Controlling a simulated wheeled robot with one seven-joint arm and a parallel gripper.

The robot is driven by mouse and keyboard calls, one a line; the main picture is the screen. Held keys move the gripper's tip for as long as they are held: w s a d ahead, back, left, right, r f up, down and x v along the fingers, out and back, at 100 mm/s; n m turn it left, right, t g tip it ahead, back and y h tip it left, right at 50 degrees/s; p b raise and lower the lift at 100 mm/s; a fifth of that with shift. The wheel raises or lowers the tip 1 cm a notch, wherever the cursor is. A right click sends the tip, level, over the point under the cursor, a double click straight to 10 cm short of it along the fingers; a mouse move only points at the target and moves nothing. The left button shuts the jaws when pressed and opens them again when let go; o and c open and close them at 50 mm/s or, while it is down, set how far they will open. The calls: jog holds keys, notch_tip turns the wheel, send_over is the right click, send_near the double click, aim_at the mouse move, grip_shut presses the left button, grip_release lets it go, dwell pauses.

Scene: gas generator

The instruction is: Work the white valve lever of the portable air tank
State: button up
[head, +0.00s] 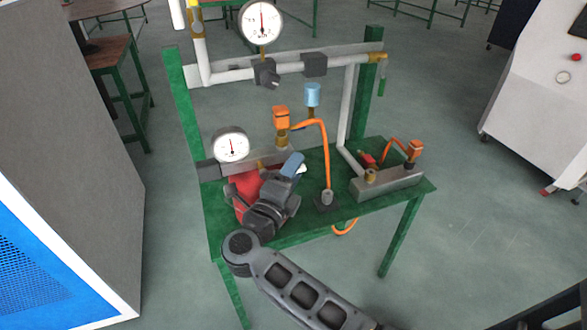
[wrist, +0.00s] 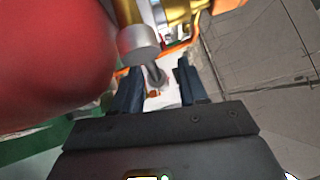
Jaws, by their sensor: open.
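The red air tank (head: 243,186) stands on the green bench, partly hidden behind my gripper (head: 294,164). In the wrist view the tank (wrist: 50,60) fills the upper left, with a brass and grey valve fitting (wrist: 138,38) at its right. My gripper (wrist: 160,82) is open, its two dark blue fingers on either side of a grey stem below the fitting. A small white piece (wrist: 163,98) shows between the fingers; I cannot tell whether it is the valve lever. In the head view a white bit (head: 302,169) shows beside the fingers. Contact cannot be told.
The green bench (head: 310,222) carries a pipe frame with a large gauge (head: 261,22) and a smaller gauge (head: 231,146). An orange hose (head: 325,150) rises right of my gripper. A grey manifold block (head: 388,183) sits at the right.

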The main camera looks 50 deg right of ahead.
jog(key=shift+d, duration=0.2)
jog(key=shift+c, duration=0.2)
grip_shut()
dwell(0.4)
